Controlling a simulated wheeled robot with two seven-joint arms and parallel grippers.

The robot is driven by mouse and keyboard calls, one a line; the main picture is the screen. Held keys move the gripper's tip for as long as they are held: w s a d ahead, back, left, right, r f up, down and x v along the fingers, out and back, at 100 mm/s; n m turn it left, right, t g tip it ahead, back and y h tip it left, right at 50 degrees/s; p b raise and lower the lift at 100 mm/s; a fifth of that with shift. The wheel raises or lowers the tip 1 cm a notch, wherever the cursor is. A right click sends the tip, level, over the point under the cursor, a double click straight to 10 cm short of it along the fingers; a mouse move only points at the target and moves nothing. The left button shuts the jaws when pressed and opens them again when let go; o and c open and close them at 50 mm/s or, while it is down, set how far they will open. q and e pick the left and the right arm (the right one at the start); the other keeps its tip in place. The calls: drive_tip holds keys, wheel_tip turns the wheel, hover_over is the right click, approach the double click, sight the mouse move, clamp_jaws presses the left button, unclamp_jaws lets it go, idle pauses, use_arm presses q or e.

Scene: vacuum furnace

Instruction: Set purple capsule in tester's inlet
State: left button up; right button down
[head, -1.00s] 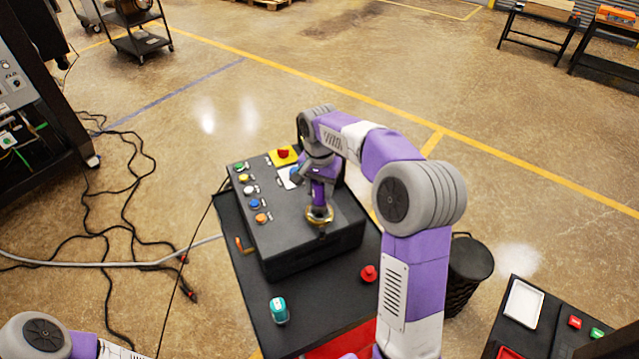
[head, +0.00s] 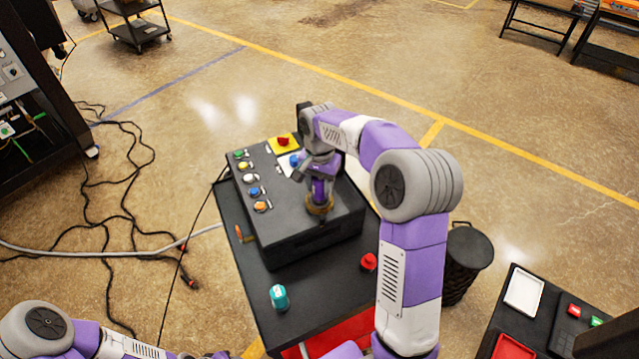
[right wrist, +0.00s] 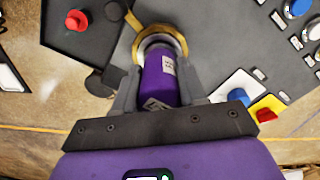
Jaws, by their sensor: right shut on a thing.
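The purple capsule (right wrist: 160,78) has a white label and lies between the fingers of my right gripper (right wrist: 158,90), which is shut on it. In the head view my right gripper (head: 320,195) points down over the front part of the dark tester box (head: 310,232). The tester's inlet has a gold ring (right wrist: 178,38), also in the head view (head: 320,209). The capsule's far end is at this ring and lined up with it; how deep it sits, I cannot tell. My left arm shows at the lower left, but its gripper is out of view.
The tester carries several coloured buttons (head: 254,191) and a red stop button on yellow (head: 283,141). A teal item (head: 279,297) and a red knob (head: 369,262) are on the black table (head: 330,290). A dark bin (head: 468,262) stands to the right. Cables cover the floor at left.

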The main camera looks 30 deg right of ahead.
drive_tip(key=shift+f, duration=0.2)
idle(0.4)
drive_tip(key=c, duration=0.5)
unclamp_jaws()
drive_tip(key=shift+c, duration=0.2)
drive_tip(key=shift+r, duration=0.1)
wheel_tip(320, 180, up, 8)
drive_tip(key=shift+f, duration=0.25)
